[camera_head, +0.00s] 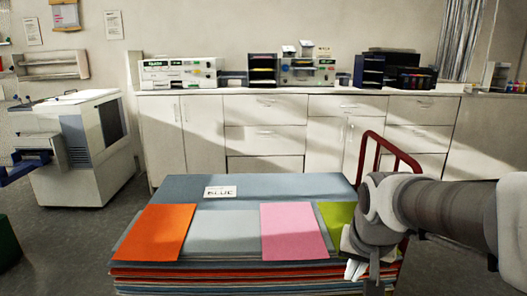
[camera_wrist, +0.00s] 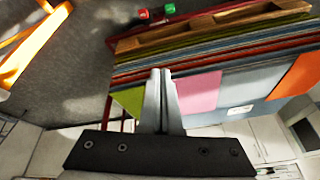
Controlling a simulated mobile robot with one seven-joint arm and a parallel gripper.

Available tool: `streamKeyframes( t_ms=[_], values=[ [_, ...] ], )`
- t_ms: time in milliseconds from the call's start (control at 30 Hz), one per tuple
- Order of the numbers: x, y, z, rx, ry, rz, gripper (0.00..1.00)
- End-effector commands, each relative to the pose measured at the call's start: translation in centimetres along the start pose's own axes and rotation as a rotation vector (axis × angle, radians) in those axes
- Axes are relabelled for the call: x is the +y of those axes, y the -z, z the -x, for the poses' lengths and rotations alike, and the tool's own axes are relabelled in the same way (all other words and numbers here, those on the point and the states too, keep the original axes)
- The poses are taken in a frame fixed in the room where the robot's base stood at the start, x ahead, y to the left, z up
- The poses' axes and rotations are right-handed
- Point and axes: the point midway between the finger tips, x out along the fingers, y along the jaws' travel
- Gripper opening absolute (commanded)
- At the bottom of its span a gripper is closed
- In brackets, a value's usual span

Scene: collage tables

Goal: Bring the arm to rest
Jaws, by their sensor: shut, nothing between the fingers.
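My gripper (camera_head: 356,268) hangs at the front right of the paper stack in the head view, pointing down. In the wrist view my gripper (camera_wrist: 160,74) has its two fingers together with nothing between them. My arm reaches in from the right edge of the head view and hides part of a green sheet (camera_head: 335,214). I cannot tell from these views whether the fingertips touch the stack's edge.
A stack of coloured sheets (camera_head: 225,243) lies on a cart with a red handle (camera_head: 372,150). Orange (camera_head: 160,231) and pink (camera_head: 292,231) sheets and a "BLUE" label (camera_head: 220,191) lie on top. A white machine (camera_head: 88,145) stands left; cabinets (camera_head: 265,138) line the back. Floor shows at left.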

Motion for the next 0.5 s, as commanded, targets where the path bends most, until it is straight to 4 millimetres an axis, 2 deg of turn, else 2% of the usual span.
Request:
streamKeyframes(
  t_ms=[33,200,500],
  values=[
    [0.0,-1.0,1.4,0.017,0.010,0.034,0.00],
    [0.3,-4.7,4.6,0.051,0.034,0.151,0.00],
    [1.0,-10.1,7.6,0.102,0.064,0.320,0.00]
  ],
)
